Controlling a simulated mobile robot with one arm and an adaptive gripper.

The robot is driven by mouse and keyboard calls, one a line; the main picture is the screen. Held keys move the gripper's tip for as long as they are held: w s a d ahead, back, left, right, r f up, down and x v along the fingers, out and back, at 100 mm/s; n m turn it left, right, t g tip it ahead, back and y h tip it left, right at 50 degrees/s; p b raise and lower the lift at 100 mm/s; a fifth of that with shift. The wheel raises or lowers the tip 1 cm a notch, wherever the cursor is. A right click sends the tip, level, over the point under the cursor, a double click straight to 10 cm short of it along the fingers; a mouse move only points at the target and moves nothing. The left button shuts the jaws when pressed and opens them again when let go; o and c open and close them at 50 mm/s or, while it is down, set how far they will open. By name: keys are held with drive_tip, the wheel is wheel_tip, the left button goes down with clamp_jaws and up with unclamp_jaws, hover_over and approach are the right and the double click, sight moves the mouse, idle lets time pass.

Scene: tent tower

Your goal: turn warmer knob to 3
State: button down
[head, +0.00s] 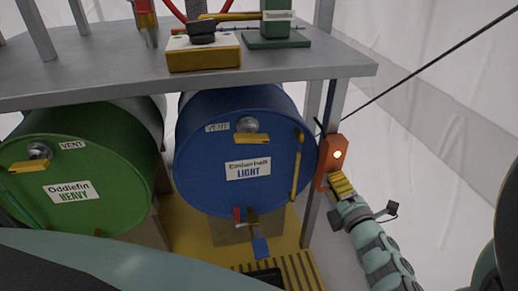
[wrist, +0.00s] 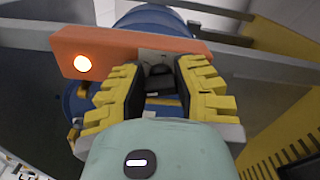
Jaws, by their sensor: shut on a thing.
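The orange warmer box (head: 328,163) is fixed to the grey post at the right of the blue drum, with a lit round lamp on its face. The same orange box (wrist: 110,52) spans the upper part of the wrist view. My gripper (head: 341,184) reaches the box's lower end from below right. In the wrist view its yellow ribbed fingers (wrist: 162,82) are closed on either side of a black knob (wrist: 160,80). The fingers hide most of the knob. No numbers or pointer mark can be read, so its setting cannot be told.
A blue drum (head: 235,190) labelled Emberhall LIGHT and a green drum (head: 75,165) labelled Oddlefin HEAVY lie below a grey shelf (head: 110,75). A dark cable (head: 420,70) runs up right from the post.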

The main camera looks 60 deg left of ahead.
drive_tip(key=m+p, duration=0.4)
drive_tip(key=m, duration=0.1)
drive_tip(key=shift+m, duration=0.4)
drive_tip(key=m+p, duration=0.4)
drive_tip(key=m, duration=0.1)
drive_tip(key=shift+f, duration=0.2)
drive_tip(key=m+p, duration=0.1)
drive_tip(key=m, duration=0.4)
drive_tip(key=shift+s+f+m+p, duration=0.1)
drive_tip(key=shift+f+m+p, duration=0.1)
drive_tip(key=shift+m+p, duration=0.2)
drive_tip(key=shift+m, duration=1)
drive_tip(key=shift+s+a+m, duration=0.15)
drive_tip(key=shift+m, duration=0.45)
drive_tip(key=shift+f, duration=0.1)
drive_tip(key=shift+m, duration=1)
idle(0.9)
